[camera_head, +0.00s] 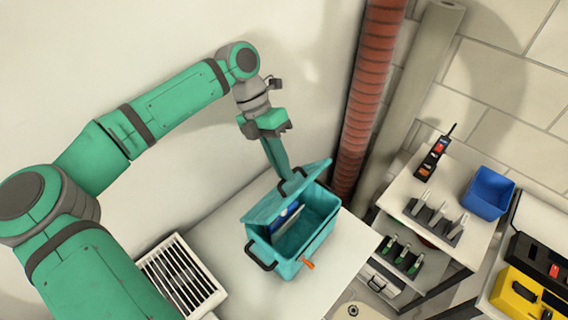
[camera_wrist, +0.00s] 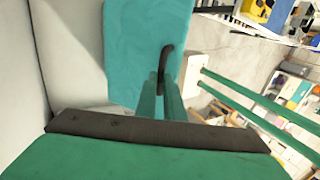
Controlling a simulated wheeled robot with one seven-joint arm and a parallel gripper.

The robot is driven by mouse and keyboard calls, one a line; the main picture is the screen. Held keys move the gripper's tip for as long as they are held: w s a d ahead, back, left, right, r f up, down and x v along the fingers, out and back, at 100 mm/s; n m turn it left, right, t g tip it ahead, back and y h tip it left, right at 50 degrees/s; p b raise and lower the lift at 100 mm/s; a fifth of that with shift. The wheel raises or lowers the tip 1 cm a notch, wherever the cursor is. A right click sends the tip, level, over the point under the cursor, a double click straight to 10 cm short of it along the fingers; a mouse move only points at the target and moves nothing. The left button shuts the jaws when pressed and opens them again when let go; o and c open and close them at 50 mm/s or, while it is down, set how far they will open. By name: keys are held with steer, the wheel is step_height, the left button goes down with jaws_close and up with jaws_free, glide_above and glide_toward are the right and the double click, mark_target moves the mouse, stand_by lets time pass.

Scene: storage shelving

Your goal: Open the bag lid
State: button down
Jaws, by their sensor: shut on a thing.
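The teal bag (camera_head: 318,228) stands on a white table, with its inside showing. Its lid (camera_head: 262,210) is raised and tilted up along the back left side. A dark handle (camera_head: 293,184) is on the lid; it also shows as a dark curved bar in the wrist view (camera_wrist: 164,64). My gripper (camera_head: 284,172) reaches down from above with its long green fingers closed at this handle. In the wrist view, the fingers (camera_wrist: 164,92) meet around the handle in front of the teal lid (camera_wrist: 140,40). The fingertips partly hide the grip.
A blue and white item (camera_head: 287,218) lies in the bag. An orange piece (camera_head: 308,264) sticks out at its front. A white slatted box (camera_head: 183,276) stands left. Shelving with a blue bin (camera_head: 488,193) is right; a red pipe (camera_head: 366,100) rises behind.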

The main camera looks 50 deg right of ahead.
steer(key=shift+d, duration=0.15)
steer(key=shift+w, duration=0.25)
stand_by(0.3)
steer(key=c, duration=1.8)
jaws_free()
steer(key=shift+s+d, duration=0.15)
steer(key=shift+s, duration=0.1)
steer(key=shift+c, duration=0.2)
steer(key=v, duration=1.1)
